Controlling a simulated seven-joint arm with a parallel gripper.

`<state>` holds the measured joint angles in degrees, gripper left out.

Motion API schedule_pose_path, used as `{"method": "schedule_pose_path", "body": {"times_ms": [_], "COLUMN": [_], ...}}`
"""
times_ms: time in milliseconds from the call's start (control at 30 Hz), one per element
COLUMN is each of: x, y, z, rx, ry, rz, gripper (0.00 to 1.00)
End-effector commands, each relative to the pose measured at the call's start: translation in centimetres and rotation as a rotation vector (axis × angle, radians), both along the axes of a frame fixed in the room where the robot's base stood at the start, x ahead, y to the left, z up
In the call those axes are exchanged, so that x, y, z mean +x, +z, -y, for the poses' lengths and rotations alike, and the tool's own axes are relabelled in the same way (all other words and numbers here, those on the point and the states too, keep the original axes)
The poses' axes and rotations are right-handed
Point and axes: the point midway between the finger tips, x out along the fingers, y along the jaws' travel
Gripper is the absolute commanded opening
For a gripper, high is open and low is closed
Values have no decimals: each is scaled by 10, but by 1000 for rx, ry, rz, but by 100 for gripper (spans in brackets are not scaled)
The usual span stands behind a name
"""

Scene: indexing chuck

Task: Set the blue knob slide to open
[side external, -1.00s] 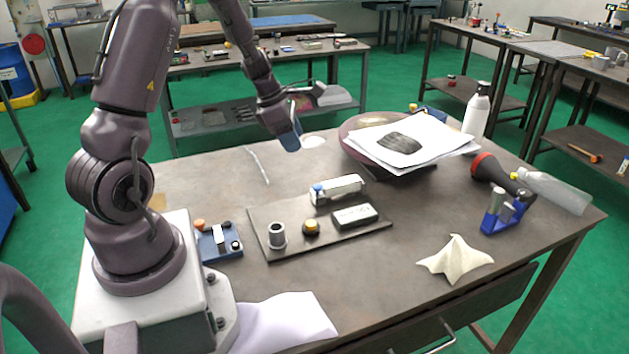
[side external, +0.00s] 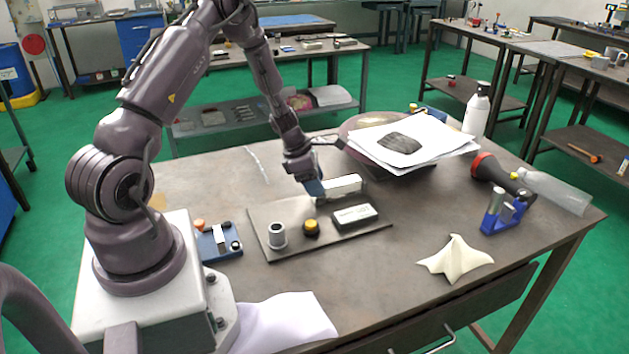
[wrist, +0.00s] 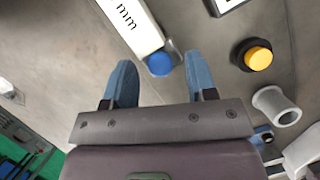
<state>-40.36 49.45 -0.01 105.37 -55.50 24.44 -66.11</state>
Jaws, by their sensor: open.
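The slide is a white block with dark lettering on its face. It sits on the back part of a dark plate (side external: 290,243) in the side view (side external: 346,183) and runs to the top edge in the wrist view (wrist: 130,22). Its round blue knob (wrist: 160,64) is at the block's near end in the wrist view, between and just ahead of my fingertips. In the side view my gripper (side external: 317,190) hides the knob. My gripper in the wrist view (wrist: 160,68) is open, a finger on each side of the knob's line.
The plate also bears a yellow button (side external: 311,227), a grey cylinder (side external: 277,234) and a black box with a white label (side external: 355,215). A round stand with papers (side external: 410,140) is behind to the right. The table's front middle is clear.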

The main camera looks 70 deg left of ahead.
Motion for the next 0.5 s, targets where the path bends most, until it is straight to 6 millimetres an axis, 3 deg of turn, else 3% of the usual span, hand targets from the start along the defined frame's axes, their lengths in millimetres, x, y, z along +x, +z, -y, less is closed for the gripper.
{"method": "schedule_pose_path", "body": {"times_ms": [167,400,500], "x": [0,0,0], "y": [0,0,0], "z": [0,0,0], "rx": [0,0,-1], "ry": [0,-1,0], "rz": [0,0,0], "gripper": [52,0,0]}}
